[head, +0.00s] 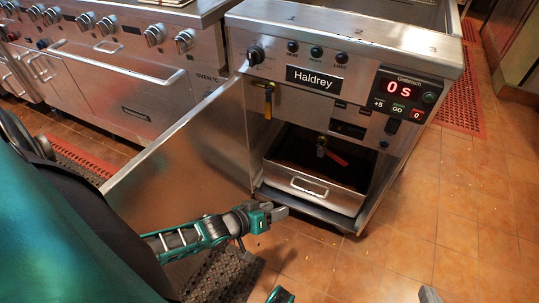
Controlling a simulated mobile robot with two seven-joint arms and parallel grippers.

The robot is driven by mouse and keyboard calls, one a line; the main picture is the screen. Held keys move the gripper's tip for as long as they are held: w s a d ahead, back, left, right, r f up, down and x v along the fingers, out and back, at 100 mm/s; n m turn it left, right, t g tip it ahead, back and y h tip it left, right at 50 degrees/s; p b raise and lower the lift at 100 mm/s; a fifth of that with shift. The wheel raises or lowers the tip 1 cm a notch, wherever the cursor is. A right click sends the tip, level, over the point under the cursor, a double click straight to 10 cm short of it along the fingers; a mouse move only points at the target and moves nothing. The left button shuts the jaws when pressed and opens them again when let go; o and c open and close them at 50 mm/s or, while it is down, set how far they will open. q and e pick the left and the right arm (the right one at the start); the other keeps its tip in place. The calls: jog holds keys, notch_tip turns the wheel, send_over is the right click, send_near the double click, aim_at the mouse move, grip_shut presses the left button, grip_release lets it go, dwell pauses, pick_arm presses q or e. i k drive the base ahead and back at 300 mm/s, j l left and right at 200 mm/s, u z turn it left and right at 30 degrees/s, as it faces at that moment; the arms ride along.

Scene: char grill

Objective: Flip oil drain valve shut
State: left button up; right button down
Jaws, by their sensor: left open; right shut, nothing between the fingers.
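The fryer cabinet stands open. Inside it, a valve with a red handle (332,155) sits above the drain pan (313,193); the handle slants down to the right from its brass fitting. A second valve with a yellow handle (268,103) hangs downward near the cabinet's upper left. No label shows which is the oil drain valve. My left gripper (280,212) is open and empty, low in front of the pan's left side, apart from both handles. My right gripper (430,295) shows only as a grey tip at the bottom edge, far from the valves; it is shut and empty.
The open cabinet door (185,150) swings out to the left, beside my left arm. The fryer's front panel (310,75) has knobs and a red display reading 0 S. A range with an oven (125,85) stands at the left.

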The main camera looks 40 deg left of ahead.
aim_at(320, 145)
jog(key=i+l+u, duration=0.2)
jog(key=i, duration=0.3)
jog(key=i+l+u, duration=0.2)
jog(key=i, duration=0.35)
